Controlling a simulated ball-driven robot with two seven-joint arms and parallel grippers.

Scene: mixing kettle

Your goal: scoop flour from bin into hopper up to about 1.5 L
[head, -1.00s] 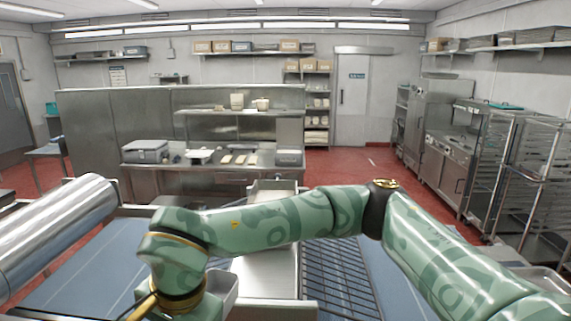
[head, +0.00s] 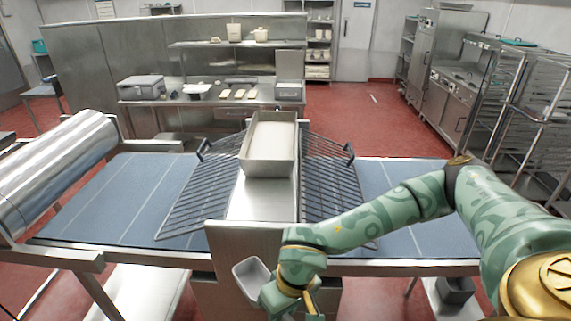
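The flour bin (head: 257,170) is a long rectangular steel pan with pale flour (head: 272,136) in it. It stands on the middle of the steel machine in the head view. A small pale open scoop (head: 252,277) is at the bottom centre, in front of the machine's front panel. My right gripper (head: 310,304) is at the bottom edge, just right of the scoop and well short of the bin. Its fingers are hidden or cut off, so I cannot tell its grip on the scoop. My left gripper is out of view. I cannot make out a hopper.
Wire guards (head: 333,185) flank the bin. Blue belts (head: 110,200) extend to both sides. A large steel cylinder (head: 52,172) lies at the left. A worktable (head: 215,101) with trays stands behind. Rack trolleys (head: 535,130) stand at the right. Red floor is clear beyond the machine.

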